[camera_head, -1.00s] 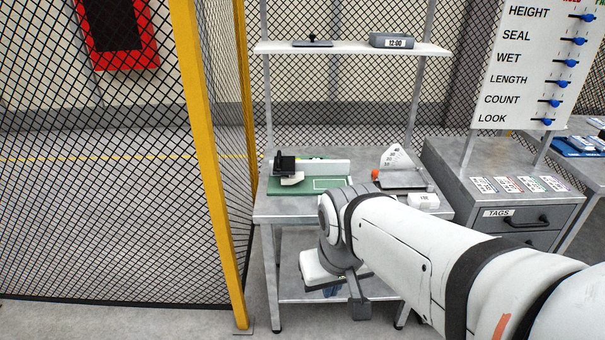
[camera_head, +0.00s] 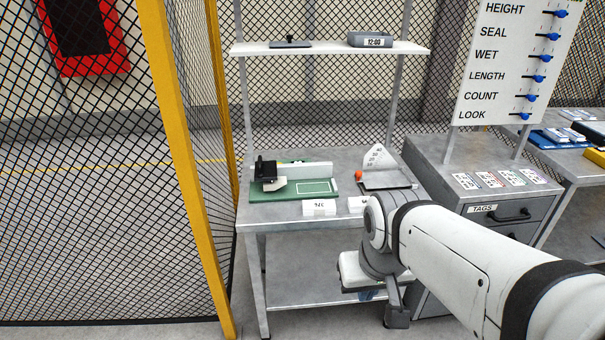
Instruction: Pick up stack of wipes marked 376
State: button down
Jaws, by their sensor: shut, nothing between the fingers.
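A small white block with a printed label (camera_head: 319,207) lies at the front edge of the workbench (camera_head: 275,214), left of my arm. It looks like a stack of wipes; its number is too small to read surely. A second white block (camera_head: 356,204) lies just right of it, partly hidden behind my arm, and its label cannot be read. My gripper (camera_head: 367,294) hangs in front of the bench, below the tabletop and below right of both blocks. It is shut and empty, apart from both blocks; its fingers are small and partly hidden by my wrist.
A green board with a black clamp (camera_head: 266,170) and a gauge with a curved scale (camera_head: 381,162) stand behind the blocks. A yellow post (camera_head: 182,150) and mesh fence are at left. A drawer cabinet marked TAGS (camera_head: 510,215) is at right. A shelf (camera_head: 330,48) hangs above.

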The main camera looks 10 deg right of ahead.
aim_at(315, 207)
jog(key=u, duration=0.05)
jog(key=i, duration=0.95)
jog(key=u, duration=0.25)
jog(key=k, duration=0.3)
jog(key=u, duration=0.2)
